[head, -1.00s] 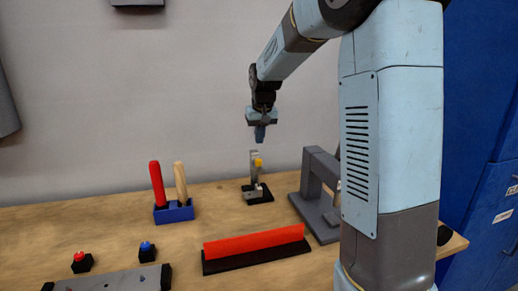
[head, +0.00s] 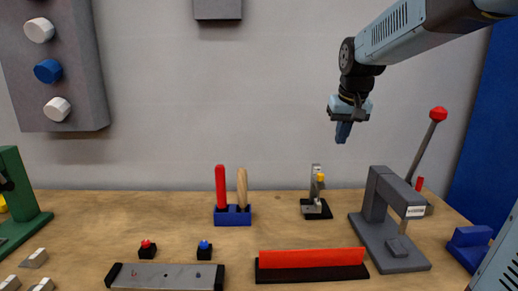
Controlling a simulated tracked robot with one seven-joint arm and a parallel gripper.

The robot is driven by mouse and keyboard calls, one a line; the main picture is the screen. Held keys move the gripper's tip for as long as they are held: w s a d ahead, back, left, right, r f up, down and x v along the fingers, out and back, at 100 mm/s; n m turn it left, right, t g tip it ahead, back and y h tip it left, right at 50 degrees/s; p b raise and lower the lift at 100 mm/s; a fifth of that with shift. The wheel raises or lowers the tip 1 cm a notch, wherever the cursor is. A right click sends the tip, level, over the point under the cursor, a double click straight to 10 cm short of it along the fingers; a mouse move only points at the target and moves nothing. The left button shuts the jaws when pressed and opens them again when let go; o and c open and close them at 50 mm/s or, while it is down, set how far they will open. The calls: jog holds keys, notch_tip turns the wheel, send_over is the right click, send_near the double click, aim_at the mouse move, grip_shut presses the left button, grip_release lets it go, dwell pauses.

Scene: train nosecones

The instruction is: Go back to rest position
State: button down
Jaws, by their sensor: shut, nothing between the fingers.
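My gripper (head: 343,132) hangs at the end of my arm in the upper right of the head view, pointing down.
Below my gripper stand a small grey device with a yellow part (head: 316,198) and a grey press-like frame (head: 390,220). A blue holder (head: 232,216) has red and wooden handles. A red bar (head: 312,257) lies in front. A red-tipped lever (head: 427,140) rises at right. A grey panel (head: 75,90) hangs left.

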jog(key=s+f, duration=0.2)
jog(key=s, duration=0.9)
jog(key=s+f+t, duration=0.1)
jog(key=s+f, duration=0.2)
jog(key=s, duration=0.8)
jog(key=shift+s+f+t, duration=0.3)
jog(key=shift+s, duration=0.1)
